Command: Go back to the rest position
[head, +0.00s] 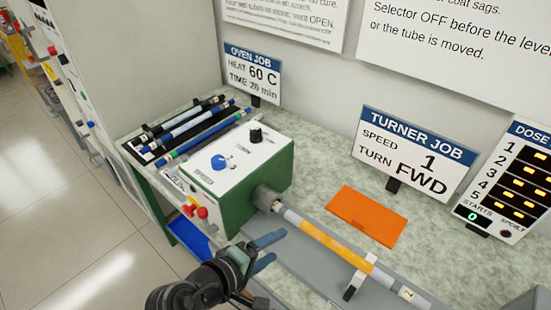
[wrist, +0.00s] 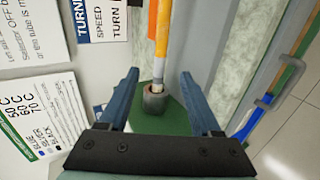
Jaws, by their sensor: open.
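My gripper (head: 262,252) is open and empty, held in front of the green and white turner box (head: 242,166). In the wrist view its two blue fingers (wrist: 158,100) stand wide apart, with the grey chuck (wrist: 153,98) and the rod seen between them, beyond the tips. A yellow-orange rod (head: 325,238) runs from the chuck to a small support stand and carries a tag near its right end. The box has a blue knob (head: 219,162), a black knob (head: 256,136) and a red control (head: 202,212) on its front.
A rack of several dark and blue rods (head: 190,125) lies behind the box at left. An orange plate (head: 362,216) lies on the bench. Signs for the oven job (head: 252,74) and turner job (head: 415,150) and a dose panel (head: 508,185) stand at the back. Floor at left is clear.

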